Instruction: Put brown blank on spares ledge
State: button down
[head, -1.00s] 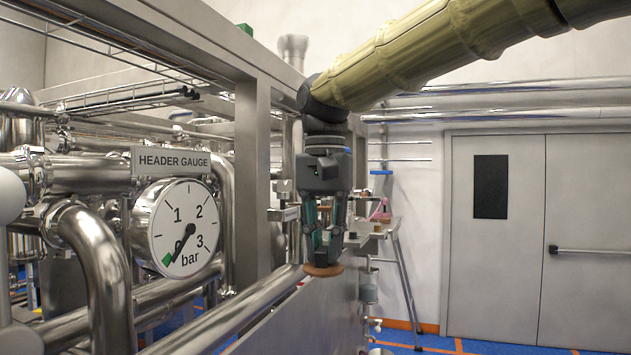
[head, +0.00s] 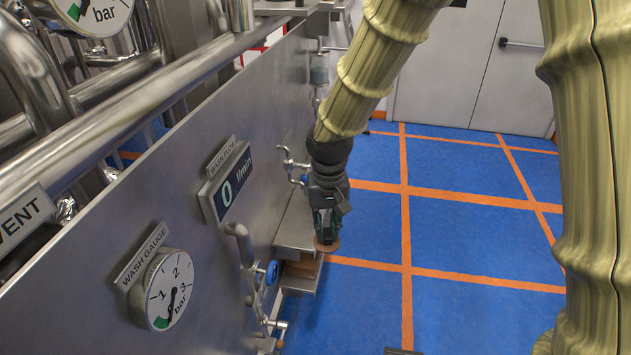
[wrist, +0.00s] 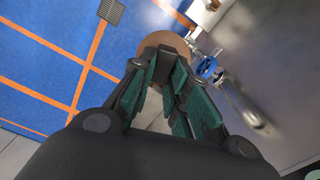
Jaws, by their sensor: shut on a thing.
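The brown blank (head: 327,246) is a round brown disc at the fingertips of my gripper (head: 326,228), which points down in the head view. In the wrist view the blank (wrist: 160,42) shows beyond the dark green finger pads of my gripper (wrist: 163,75), which are shut on it. A steel ledge (head: 294,232) juts from the panel just left of the gripper. A lower shelf (head: 298,282) sits beneath it, with brown pieces (head: 303,267) between the two. I cannot read a label telling which is the spares ledge. The blank appears beside the upper ledge's outer edge; contact is unclear.
The steel panel (head: 120,210) carries the wash gauge (head: 167,290), a flow display (head: 228,190) and a blue-handled valve (head: 272,272) close to the ledges. Blue floor (head: 470,235) with orange lines lies open to the right.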

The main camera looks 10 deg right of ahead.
jog(key=d+f, duration=0.2)
jog(key=f, duration=0.7)
jog(key=s+d+f+n, duration=0.1)
jog(key=d+f, duration=0.1)
jog(key=f, duration=0.8)
jog(key=shift+s+f, duration=0.25)
